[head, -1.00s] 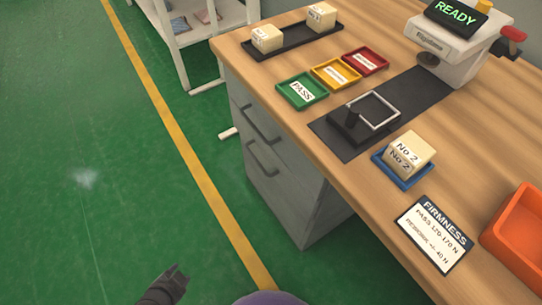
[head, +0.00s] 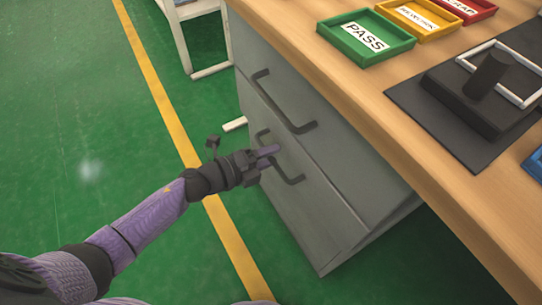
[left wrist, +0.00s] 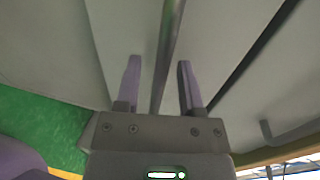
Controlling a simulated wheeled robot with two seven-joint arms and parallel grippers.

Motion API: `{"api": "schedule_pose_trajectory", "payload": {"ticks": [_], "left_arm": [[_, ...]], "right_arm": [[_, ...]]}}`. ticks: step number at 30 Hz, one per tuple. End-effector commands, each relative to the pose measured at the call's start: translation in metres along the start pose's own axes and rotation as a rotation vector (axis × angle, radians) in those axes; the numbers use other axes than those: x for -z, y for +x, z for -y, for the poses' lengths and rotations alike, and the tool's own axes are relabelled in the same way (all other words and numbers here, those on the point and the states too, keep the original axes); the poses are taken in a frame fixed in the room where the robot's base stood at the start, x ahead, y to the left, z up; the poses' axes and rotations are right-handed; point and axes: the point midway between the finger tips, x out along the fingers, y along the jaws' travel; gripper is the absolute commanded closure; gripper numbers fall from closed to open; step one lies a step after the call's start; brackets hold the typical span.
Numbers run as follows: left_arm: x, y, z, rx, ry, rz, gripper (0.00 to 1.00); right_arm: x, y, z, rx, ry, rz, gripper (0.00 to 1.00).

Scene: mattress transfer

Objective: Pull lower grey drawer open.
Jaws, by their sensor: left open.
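The lower grey drawer (head: 308,198) is the bottom front of the grey cabinet under the wooden bench, and it appears closed. Its dark bar handle (head: 290,178) stands out from the front. My left gripper (head: 268,156) is at this handle in the head view, partly covering it. In the left wrist view the two purple fingers (left wrist: 157,82) are apart, with the handle bar (left wrist: 170,45) running between them. I cannot tell whether either finger touches the bar. My right gripper is not in view.
The upper drawer (head: 320,145) with its own handle (head: 285,105) is just above. The wooden bench top (head: 400,130) overhangs the cabinet and holds a green PASS tray (head: 350,52) and a black fixture (head: 475,100). Green floor (head: 60,120) lies free to the left.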

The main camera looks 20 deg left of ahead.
Motion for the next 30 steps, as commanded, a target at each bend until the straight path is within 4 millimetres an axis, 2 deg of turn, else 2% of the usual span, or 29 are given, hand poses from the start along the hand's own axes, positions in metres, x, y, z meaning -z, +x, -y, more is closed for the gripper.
{"api": "schedule_pose_trajectory", "payload": {"ticks": [8,11,15,16,30], "left_arm": [[0.0002,0.0034,0.0005,0.000,-0.001,0.000,0.51],[0.0002,0.0033,0.0004,0.000,-0.001,0.000,0.68],[0.0002,0.0032,0.0003,0.000,-0.002,0.000,0.97],[0.0002,0.0032,0.0002,0.000,-0.002,0.000,1.00],[0.0001,0.0031,0.0000,0.000,-0.002,0.001,1.00]], "right_arm": [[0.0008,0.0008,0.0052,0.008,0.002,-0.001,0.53],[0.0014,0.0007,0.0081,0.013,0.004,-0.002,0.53],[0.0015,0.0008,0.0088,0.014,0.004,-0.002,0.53],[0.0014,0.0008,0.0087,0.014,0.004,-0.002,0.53],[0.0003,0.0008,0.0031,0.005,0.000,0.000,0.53]]}}
